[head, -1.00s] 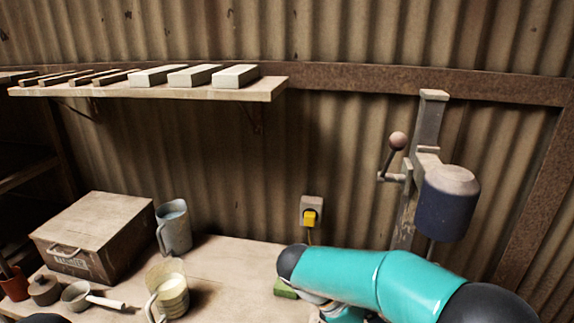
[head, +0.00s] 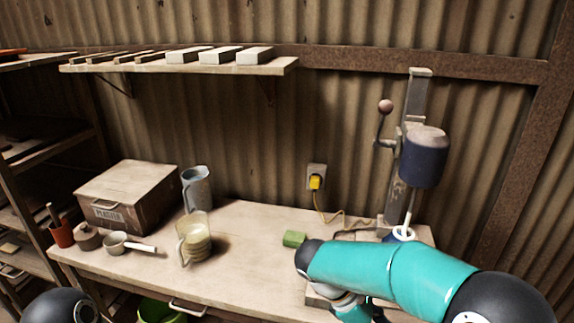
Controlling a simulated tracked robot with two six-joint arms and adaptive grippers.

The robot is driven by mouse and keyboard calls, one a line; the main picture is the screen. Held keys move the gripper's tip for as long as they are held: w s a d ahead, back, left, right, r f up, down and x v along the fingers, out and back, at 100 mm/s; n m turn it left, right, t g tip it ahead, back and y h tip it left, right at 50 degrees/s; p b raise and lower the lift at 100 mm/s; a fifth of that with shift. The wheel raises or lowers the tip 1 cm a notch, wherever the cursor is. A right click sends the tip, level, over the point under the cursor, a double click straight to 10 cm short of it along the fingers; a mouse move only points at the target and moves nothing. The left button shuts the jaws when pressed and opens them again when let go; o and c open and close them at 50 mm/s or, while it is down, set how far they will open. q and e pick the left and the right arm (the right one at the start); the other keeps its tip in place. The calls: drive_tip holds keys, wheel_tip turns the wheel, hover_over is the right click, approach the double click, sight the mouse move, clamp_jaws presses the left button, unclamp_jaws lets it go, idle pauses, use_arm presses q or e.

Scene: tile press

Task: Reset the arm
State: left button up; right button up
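My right arm's teal links reach in from the lower right of the head view, over the right part of the workbench (head: 255,225). The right gripper is hidden behind or below the arm, so its fingers cannot be made out. A dark rounded joint of my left arm shows at the bottom left edge; the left gripper is out of view. The tile press (head: 424,160), with a dark blue cylinder and a ball-ended lever, stands behind my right arm. A small green block (head: 294,239) lies on the bench just left of the arm's elbow joint.
A plaster box (head: 128,195), a grey jug (head: 197,187), a clear jug (head: 195,240), a white-handled scoop (head: 117,243) and a red pot (head: 61,233) stand on the bench. A shelf (head: 180,67) with several pale blocks hangs above. A yellow plug (head: 316,182) sits in the wall socket.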

drive_tip(key=s+a+f+m+t+y, duration=0.1)
drive_tip(key=s+f+m+y, duration=0.3)
drive_tip(key=f, duration=0.5)
drive_tip(key=s+a+f+m+y, duration=0.3)
drive_tip(key=s+f+m, duration=0.3)
drive_tip(key=f, duration=0.3)
drive_tip(key=s+a+f+m+t+y, duration=0.1)
drive_tip(key=s+a+f+m+y, duration=0.1)
drive_tip(key=s+f+m+y, duration=0.2)
wheel_tip(320, 180, down, 6)
drive_tip(key=m, duration=0.3)
drive_tip(key=shift+s+a+t+y, duration=0.2)
drive_tip(key=shift+s+t+y, duration=0.1)
drive_tip(key=shift+s+y, duration=0.1)
